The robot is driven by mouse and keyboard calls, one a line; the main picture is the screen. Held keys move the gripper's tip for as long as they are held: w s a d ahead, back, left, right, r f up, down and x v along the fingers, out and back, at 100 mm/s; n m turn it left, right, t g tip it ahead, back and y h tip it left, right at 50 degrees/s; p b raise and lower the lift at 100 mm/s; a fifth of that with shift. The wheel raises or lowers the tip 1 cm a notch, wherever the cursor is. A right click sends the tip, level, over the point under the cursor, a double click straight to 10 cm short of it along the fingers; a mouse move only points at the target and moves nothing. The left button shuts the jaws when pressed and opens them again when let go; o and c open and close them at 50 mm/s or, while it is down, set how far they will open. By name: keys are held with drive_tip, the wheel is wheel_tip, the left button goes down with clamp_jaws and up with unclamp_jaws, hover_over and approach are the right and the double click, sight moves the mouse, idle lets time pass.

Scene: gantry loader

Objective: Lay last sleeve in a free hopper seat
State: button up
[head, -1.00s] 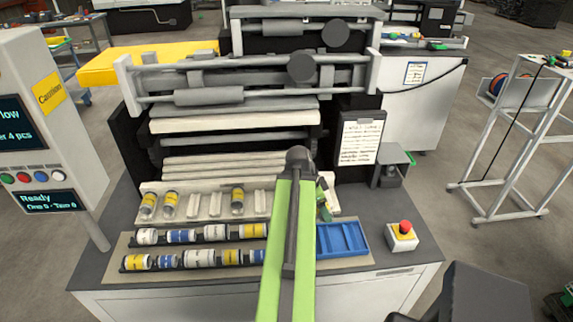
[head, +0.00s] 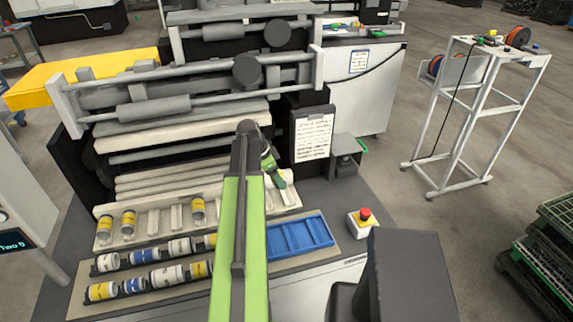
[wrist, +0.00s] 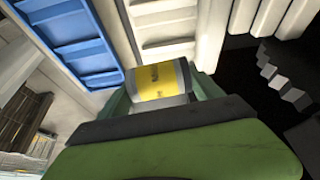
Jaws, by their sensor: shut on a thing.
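My gripper (head: 278,180) is above the right end of the cream hopper rack (head: 100,243), behind the blue tray. Yellow-labelled sleeves lie in hopper seats: a first (head: 103,228) and a second (head: 128,223) at the left, and a third (head: 198,208) further right. Bare seats (head: 153,222) show between the second and third. Seats right of the third are partly hidden by my arm. The wrist view shows pale hopper ribs (wrist: 160,22) beyond the held sleeve.
A blue tray (head: 300,237) looks empty, right of my arm. Two rows of sleeves (head: 168,275) lie in front of the hopper. Rollers (head: 190,75) and a clipboard (head: 312,138) stand behind. A red stop button (head: 364,213) sits at the right.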

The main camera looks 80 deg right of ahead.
hover_over(290, 192)
drive_tip(key=w, duration=0.2)
drive_tip(key=shift+s+a+r+m, duration=0.25)
drive_tip(key=shift+a+r+m, duration=0.05)
drive_tip(key=shift+a+m, duration=0.1)
wheel_tip(290, 192, down, 10)
drive_tip(key=b, duration=1)
drive_tip(key=shift+f, duration=0.15)
drive_tip(key=o, duration=1.9)
drive_tip(key=p+v, duration=1.6)
drive_tip(key=v, duration=0.1)
drive_tip(key=shift+w+d+r, duration=0.1)
drive_tip(key=shift+w+r, duration=0.1)
drive_tip(key=shift+r, duration=0.1)
